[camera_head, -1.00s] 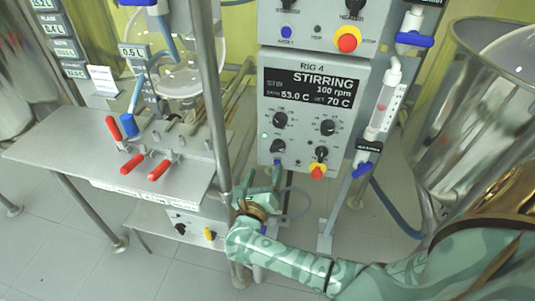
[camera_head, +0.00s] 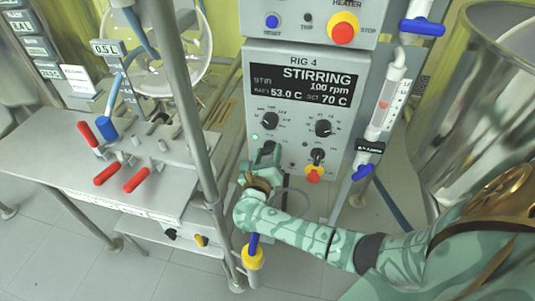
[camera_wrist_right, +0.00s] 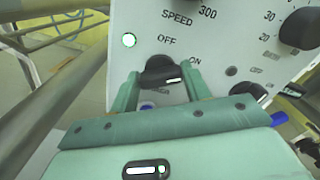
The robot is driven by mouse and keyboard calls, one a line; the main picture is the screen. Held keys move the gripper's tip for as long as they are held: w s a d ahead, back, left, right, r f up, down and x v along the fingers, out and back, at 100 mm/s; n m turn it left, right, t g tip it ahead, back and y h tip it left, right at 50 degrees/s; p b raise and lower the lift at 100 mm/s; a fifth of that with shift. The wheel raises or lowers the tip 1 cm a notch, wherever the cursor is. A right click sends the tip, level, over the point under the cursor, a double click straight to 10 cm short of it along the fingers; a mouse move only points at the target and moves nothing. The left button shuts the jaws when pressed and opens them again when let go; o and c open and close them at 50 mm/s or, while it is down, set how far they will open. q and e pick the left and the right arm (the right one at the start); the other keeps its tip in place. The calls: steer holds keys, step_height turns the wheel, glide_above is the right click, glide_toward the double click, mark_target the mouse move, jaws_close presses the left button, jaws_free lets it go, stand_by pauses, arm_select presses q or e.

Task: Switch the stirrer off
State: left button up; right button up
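The stirrer's control box, RIG 4 (camera_head: 290,62), reads STIRRING, 100 rpm, 53.0 C, set 70 C. Its black on/off knob (camera_wrist_right: 160,70) is at the lower left of the panel, between the OFF and ON marks; its white pointer mark faces right, toward ON. A green lamp (camera_wrist_right: 129,40) beside it is lit. My right gripper (camera_wrist_right: 162,82) has its fingers apart, one on each side of the knob; I cannot tell whether they touch it. In the head view the right gripper (camera_head: 264,160) is at the panel and mostly covers this knob. My left gripper is not in view.
A steel post (camera_head: 190,100) stands close on the left. A bench with red-handled clamps (camera_head: 107,174) is further left. A steel vessel (camera_head: 470,110) stands right.

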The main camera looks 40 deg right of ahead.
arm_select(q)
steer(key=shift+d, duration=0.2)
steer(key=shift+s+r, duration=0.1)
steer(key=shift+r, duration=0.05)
arm_select(e)
steer(key=n+p, duration=0.2)
steer(key=n, duration=0.2)
steer(key=shift+r, duration=0.15)
steer(key=n+p, duration=0.1)
steer(key=n, duration=0.3)
steer(key=shift+w+d+p, duration=0.1)
steer(key=shift+p, duration=0.3)
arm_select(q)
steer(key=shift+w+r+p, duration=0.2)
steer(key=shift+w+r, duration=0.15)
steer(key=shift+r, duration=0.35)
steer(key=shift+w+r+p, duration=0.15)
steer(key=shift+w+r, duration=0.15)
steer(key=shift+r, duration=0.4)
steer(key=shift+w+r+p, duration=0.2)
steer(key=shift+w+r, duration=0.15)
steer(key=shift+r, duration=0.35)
arm_select(e)
steer(key=shift+n, duration=1.8)
steer(key=o, duration=1)
steer(key=shift+d+f, duration=0.1)
steer(key=shift+f, duration=0.1)
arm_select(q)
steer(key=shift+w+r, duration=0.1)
